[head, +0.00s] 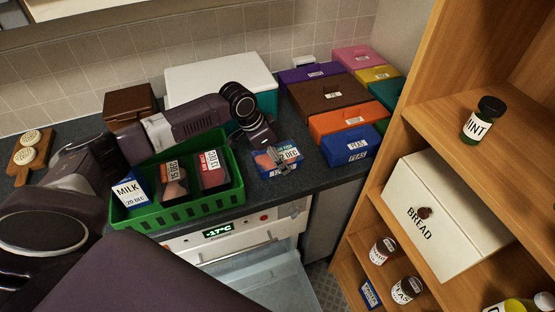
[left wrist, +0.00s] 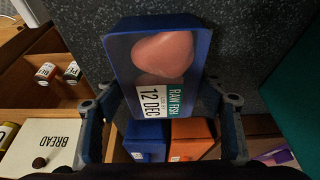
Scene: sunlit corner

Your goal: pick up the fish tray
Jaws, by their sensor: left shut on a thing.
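The fish tray (head: 291,157) is a small blue tray with pink contents and a label, at the counter's front edge in the head view. In the left wrist view the fish tray (left wrist: 120,55) fills the upper middle, its label reading "RAW FISH" and "12 DEC". My left gripper (head: 284,161) reaches down over it and is shut on it. The gripper's fingers (left wrist: 160,103) show on either side of the tray. I cannot tell whether the tray touches the counter. My right gripper is not in view.
A green crate (head: 180,211) with milk and two dated packs stands left of the tray. Coloured boxes, including a blue peas box (head: 350,147), stand to the right. Below is an open freezer drawer (head: 275,285). A wooden shelf (head: 440,110) with a bread box (head: 445,215) stands far right.

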